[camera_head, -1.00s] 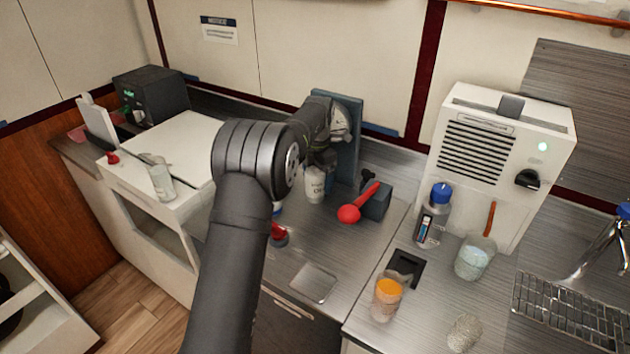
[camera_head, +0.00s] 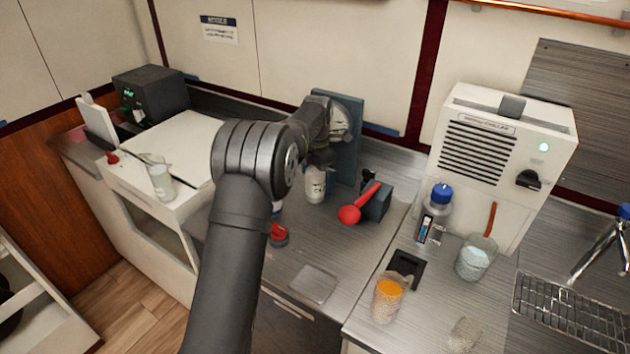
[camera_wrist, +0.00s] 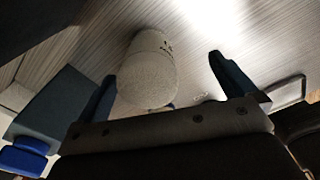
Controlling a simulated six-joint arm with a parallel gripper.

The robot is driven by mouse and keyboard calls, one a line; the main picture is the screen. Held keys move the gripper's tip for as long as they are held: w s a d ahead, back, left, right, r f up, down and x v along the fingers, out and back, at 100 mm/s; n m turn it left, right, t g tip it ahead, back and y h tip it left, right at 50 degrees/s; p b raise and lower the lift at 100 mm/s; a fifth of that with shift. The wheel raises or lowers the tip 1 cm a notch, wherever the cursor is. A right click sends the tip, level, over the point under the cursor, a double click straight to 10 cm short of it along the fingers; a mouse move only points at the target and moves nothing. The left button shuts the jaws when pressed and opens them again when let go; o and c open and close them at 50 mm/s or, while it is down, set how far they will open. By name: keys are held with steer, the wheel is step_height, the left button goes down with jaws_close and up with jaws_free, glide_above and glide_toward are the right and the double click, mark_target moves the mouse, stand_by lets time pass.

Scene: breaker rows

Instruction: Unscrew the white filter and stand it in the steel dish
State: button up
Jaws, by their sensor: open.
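The white filter (camera_head: 315,184) is a white cylinder with dark print, below the end of my arm in front of a blue-grey upright panel. Its upper part is hidden in the head view. In the wrist view the white filter (camera_wrist: 147,75) lies between the two dark fingers of my gripper (camera_wrist: 162,70), which are apart, with a visible gap to the right finger. Contact on the left side cannot be told. The steel dish (camera_head: 313,284) is a shallow square tray, empty, near the counter's front edge. What looks like its rim shows at right in the wrist view (camera_wrist: 289,91).
The blue-grey panel (camera_head: 350,140) stands behind the filter. An orange-filled cup (camera_head: 388,298) stands farther right.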

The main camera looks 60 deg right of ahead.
steer(key=shift+w+d+f+m, duration=0.1)
steer(key=shift+w+d+m, duration=0.35)
steer(key=shift+w+m, duration=0.35)
steer(key=m, duration=0.5)
steer(key=shift+s+m, duration=0.3)
steer(key=m, duration=0.7)
